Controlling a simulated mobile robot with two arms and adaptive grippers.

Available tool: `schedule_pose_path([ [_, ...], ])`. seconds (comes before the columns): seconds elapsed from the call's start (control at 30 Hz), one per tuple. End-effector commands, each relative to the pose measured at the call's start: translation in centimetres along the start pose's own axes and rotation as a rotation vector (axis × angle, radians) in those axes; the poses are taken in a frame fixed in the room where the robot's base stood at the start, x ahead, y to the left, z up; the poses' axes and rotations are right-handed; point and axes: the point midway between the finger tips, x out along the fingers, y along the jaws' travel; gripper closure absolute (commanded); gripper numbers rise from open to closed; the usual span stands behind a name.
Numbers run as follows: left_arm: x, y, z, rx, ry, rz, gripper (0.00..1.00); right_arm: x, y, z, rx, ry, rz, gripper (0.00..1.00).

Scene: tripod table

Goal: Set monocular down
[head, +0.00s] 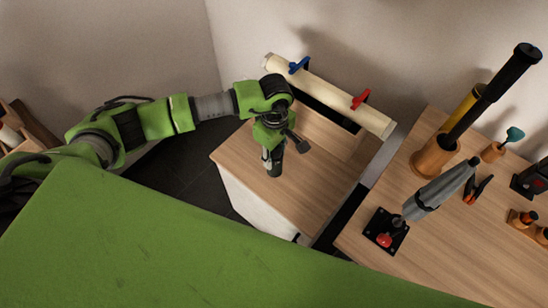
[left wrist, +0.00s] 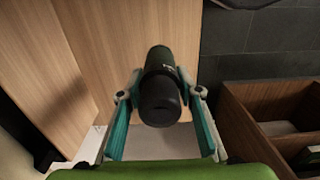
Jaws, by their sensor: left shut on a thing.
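The monocular (head: 275,167) is a small dark cylinder in my left gripper (head: 273,148), upright over the wooden top of the low cabinet (head: 310,200) in the head view. In the left wrist view the black monocular (left wrist: 160,92) sits between the two teal fingers of the left gripper (left wrist: 160,110), its rounded end facing the camera. The left gripper is shut on it. I cannot tell whether its lower end touches the cabinet top. My right gripper is not in view.
A pale roll (head: 330,92) with a blue and a red clamp lies along the cabinet's back. To the right, a wooden table (head: 440,255) holds a grey cylinder (head: 440,190), a wooden cup (head: 436,157) and small tools. The cabinet top's front part is clear.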

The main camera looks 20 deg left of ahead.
Motion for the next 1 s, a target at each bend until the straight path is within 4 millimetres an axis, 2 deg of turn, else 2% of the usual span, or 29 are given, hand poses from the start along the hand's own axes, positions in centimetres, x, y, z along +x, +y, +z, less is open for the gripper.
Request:
schedule_pose_path([
  [0.3, 3.4, 0.3, -0.4, -0.001, -0.001, -0.001, 0.96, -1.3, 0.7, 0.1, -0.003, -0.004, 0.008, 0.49],
  [0.7, 4.1, 0.4, -0.5, 0.000, 0.000, 0.001, 0.96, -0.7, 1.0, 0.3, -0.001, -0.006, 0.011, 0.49],
  [0.73, 4.0, 0.3, -0.5, 0.000, 0.000, 0.000, 0.59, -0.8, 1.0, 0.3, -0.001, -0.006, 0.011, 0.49],
  [0.77, 3.9, 0.3, -0.5, 0.000, 0.000, 0.000, 0.52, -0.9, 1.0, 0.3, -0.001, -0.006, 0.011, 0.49],
  [1.0, 3.9, 0.3, -0.5, -0.001, 0.001, 0.000, 0.50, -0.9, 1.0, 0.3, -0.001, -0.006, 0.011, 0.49],
])
